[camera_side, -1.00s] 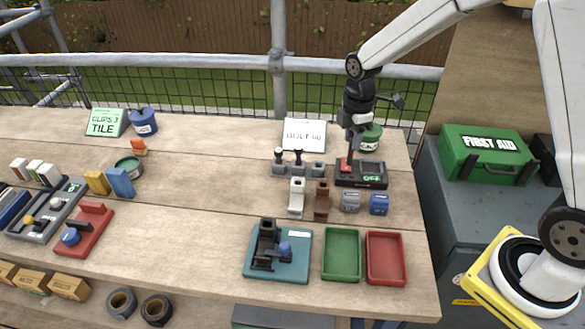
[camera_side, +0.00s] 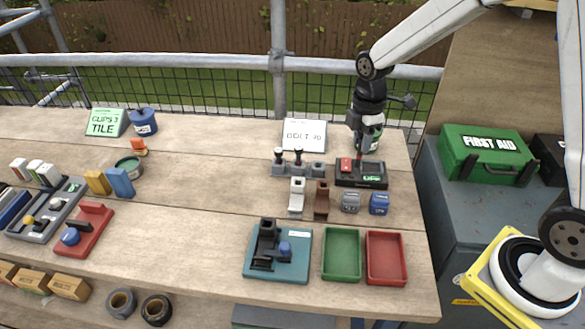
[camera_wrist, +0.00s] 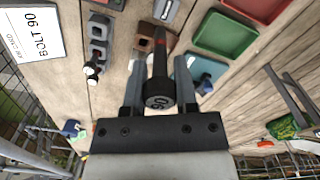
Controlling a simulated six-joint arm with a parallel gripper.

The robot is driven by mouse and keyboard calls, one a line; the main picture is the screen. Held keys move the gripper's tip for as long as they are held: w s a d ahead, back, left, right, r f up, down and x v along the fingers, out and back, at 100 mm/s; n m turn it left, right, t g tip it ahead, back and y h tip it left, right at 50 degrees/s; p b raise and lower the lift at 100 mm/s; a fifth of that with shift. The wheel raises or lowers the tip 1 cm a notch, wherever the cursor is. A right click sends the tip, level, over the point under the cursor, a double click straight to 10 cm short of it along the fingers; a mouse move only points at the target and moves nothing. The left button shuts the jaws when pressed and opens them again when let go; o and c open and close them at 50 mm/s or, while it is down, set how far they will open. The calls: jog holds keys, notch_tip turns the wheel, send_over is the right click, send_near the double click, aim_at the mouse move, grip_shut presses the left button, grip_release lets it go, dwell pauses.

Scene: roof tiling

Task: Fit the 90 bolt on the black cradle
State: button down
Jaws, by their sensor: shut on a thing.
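My gripper (camera_wrist: 160,85) is shut on a black-headed bolt (camera_wrist: 158,92) marked 90, with a thin shaft and a reddish band. In the side view my gripper (camera_side: 362,148) hangs over the dark box (camera_side: 372,183) with a red block and a green-lit label. The bolt is small there, and I cannot tell whether its tip touches the box. A black cradle (camera_side: 266,240) stands on a teal plate (camera_side: 297,268) with a blue knob beside it, at the front of the bench. The teal plate is partly hidden behind the fingers in the wrist view (camera_wrist: 207,72).
A grey rack (camera_side: 290,170) holds two dark bolts. A white card (camera_side: 304,134) reads BOLT 90. Grey, brown and blue blocks stand before the dark box. Green (camera_side: 341,253) and red (camera_side: 386,258) trays lie right of the teal plate.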

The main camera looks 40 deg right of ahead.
jog(key=w+a+r+n, duration=0.1)
jog(key=a+n, duration=0.3)
jog(key=a, duration=0.8)
jog(key=w+a+r+n, duration=0.2)
jog(key=a+n, duration=0.3)
jog(key=a, duration=0.7)
jog(key=shift+w, duration=0.15)
jog(key=shift+f, duration=0.2)
jog(key=shift+f, duration=4.95)
jog(key=shift+f, duration=0.55)
